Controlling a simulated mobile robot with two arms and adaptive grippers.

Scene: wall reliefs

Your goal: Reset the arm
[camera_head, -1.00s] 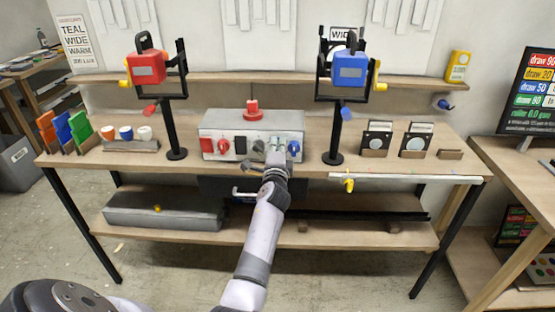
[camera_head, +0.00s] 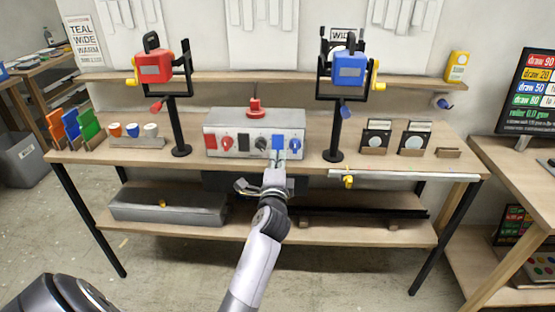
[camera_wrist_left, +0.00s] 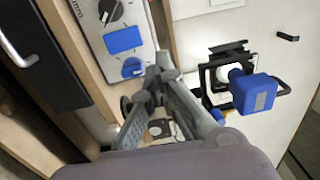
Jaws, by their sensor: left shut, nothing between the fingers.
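My left arm rises from the bottom of the head view. Its gripper (camera_head: 279,157) is shut and empty, just in front of the lower right part of the grey control box (camera_head: 228,144). The box front carries a red switch, a red knob, dark controls, a blue switch (camera_head: 277,142) and a blue knob (camera_head: 295,144). In the left wrist view the closed fingers (camera_wrist_left: 166,68) are beside the box face, with the blue switch (camera_wrist_left: 123,40) and blue knob (camera_wrist_left: 132,67) to their left. I cannot tell whether they touch it. My right gripper is not in view.
The box stands on a wooden workbench (camera_head: 350,172) between a red unit (camera_head: 154,67) and a blue unit (camera_head: 349,69) on black stands. A grey case (camera_head: 155,205) lies on the lower shelf. Open floor lies in front.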

